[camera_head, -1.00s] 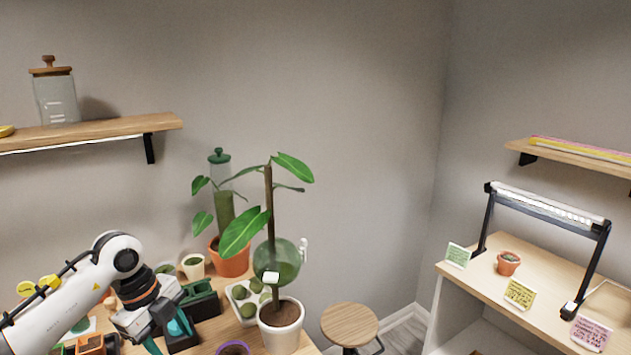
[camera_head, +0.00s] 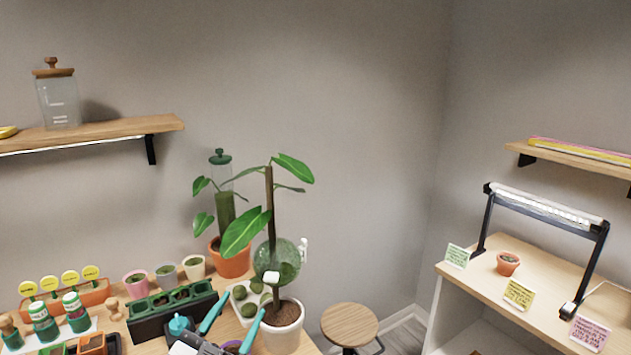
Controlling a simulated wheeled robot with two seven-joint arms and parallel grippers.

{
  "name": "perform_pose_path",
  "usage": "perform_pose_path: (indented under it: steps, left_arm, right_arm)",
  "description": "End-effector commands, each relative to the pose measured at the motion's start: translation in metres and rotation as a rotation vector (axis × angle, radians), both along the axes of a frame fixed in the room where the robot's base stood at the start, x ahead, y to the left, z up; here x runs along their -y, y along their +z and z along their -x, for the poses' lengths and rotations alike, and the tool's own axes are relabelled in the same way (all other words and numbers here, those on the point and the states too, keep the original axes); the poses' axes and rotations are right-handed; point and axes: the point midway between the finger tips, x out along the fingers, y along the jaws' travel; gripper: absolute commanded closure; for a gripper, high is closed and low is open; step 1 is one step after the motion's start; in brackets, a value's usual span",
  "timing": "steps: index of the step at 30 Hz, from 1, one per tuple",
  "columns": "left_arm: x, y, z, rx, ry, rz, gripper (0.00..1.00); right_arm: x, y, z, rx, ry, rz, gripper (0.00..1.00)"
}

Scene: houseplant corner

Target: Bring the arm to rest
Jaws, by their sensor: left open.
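My left gripper (camera_head: 245,303) is at the bottom of the view, low over the front part of the wooden table. Its two teal fingers are spread apart and point up and to the right in the picture. I cannot tell whether a finger touches the pot. Most of the left arm is below the picture edge. My right gripper is not in view.
A dark green planter tray (camera_head: 172,308) and small pots stand behind. A round stool (camera_head: 349,325) is right of the table; a shelf unit (camera_head: 540,297) stands farther right.

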Motion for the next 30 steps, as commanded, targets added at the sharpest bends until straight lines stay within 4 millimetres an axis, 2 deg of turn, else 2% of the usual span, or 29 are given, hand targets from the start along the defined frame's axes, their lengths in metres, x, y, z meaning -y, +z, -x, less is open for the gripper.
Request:
perform_pose_path:
  steps: [1, 4, 6, 9, 12, 18, 25, 30]
  left_arm:
    - [-0.018, -0.022, 0.004, -0.109, 0.1, 0.047, 0.48]
    - [-0.052, -0.073, 0.018, -0.353, 0.28, 0.09, 0.48]
    - [-0.07, -0.114, 0.038, -0.549, 0.377, 0.094, 0.48]
    - [-0.086, -0.167, 0.079, -0.826, 0.462, 0.071, 0.48]
    - [-0.09, -0.205, 0.12, -1.05, 0.49, 0.034, 0.48]
    - [-0.088, -0.246, 0.192, -1.376, 0.465, -0.042, 0.48]
    - [-0.079, -0.267, 0.264, -1.659, 0.375, -0.121, 0.48]
    - [-0.078, -0.313, 0.248, -1.664, 0.381, -0.126, 0.48]
  right_arm:
    - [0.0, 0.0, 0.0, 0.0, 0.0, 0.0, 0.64]
    - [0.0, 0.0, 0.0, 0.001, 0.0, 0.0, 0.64]
    - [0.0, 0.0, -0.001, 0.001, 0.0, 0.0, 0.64]
    - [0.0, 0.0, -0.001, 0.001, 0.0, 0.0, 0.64]
    - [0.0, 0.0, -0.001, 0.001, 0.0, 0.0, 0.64]
    - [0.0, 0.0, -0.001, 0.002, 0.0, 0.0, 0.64]
    - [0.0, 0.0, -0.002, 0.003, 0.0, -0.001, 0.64]
    - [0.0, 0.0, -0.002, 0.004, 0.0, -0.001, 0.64]
